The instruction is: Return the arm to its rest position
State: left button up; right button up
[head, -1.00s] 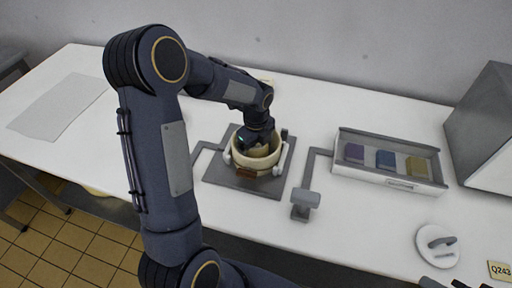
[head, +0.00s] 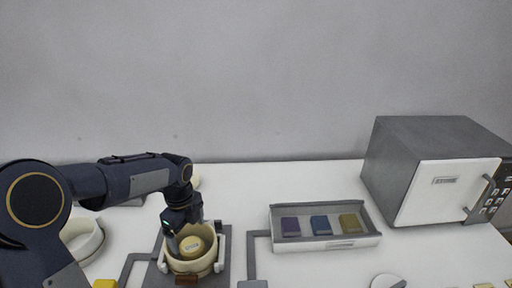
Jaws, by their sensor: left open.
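My left arm comes in from the left, and its open gripper (head: 174,243) points down at the left side of a cream round vat (head: 191,268). The fingertips are close to the vat's rim; I cannot tell whether they touch it. A tan round piece (head: 193,246) with a small label sits inside the vat, beside the gripper. The vat stands between light side posts on a grey plate (head: 152,275). My right gripper is not in view.
A grey tray (head: 357,243) holds purple, blue and olive blocks. A microwave-like box (head: 445,190) stands at the right. A white ring-shaped vessel (head: 92,243) is partly behind my arm. The white table (head: 290,180) is clear behind the tray.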

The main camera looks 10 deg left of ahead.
pick_arm(q)
jog(key=shift+s+r+n, duration=0.3)
jog(key=s+d+r+n+t+h, duration=0.1)
jog(key=s+d+r+n+t, duration=0.1)
jog(key=s+n, duration=0.5)
jog(key=s+d+r+n+t+h, duration=0.1)
jog(key=s+d+r+n, duration=0.1)
jog(key=s+n, duration=0.5)
jog(key=s+d+r+n+t+h, duration=0.1)
jog(key=s+d+r+n+t, duration=0.1)
jog(key=s+n, duration=0.5)
jog(key=shift+s+d+r+n+t+h, duration=0.15)
jog(key=shift+s+d+n+t+h, duration=0.2)
jog(key=shift+d+n, duration=0.35)
